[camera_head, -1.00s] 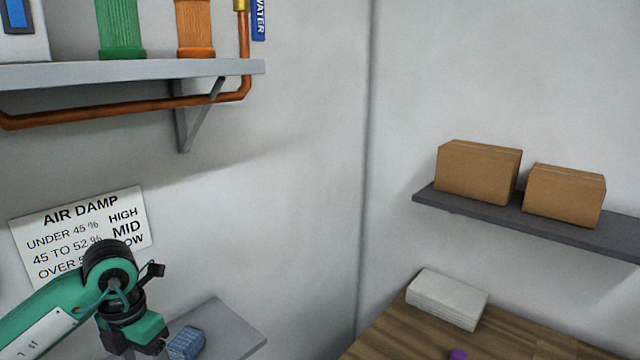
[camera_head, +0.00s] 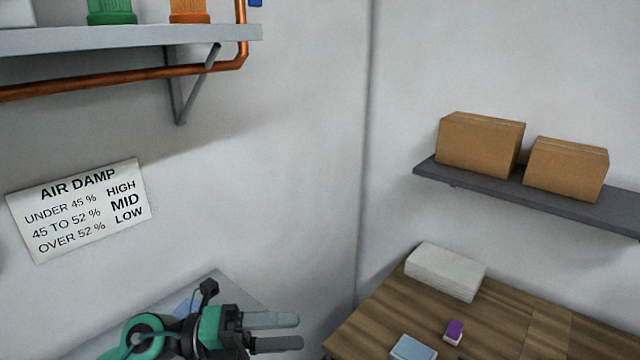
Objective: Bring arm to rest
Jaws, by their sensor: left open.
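My left gripper (camera_head: 278,332) is at the bottom of the head view, left of centre. Its two grey fingers point right, stand apart and have nothing between them. It is in front of a grey surface (camera_head: 262,300) that it partly covers. A blue thing (camera_head: 187,306) shows only in part behind my green and black wrist. My right gripper is not in view.
A wooden table (camera_head: 390,318) at the lower right bears a white stack (camera_head: 445,271), a purple and white block (camera_head: 454,331) and a light blue block (camera_head: 412,348). Two cardboard boxes (camera_head: 480,145) (camera_head: 566,168) stand on a dark shelf (camera_head: 520,193). A grey shelf (camera_head: 130,38) and an air damp sign (camera_head: 80,208) are at the left.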

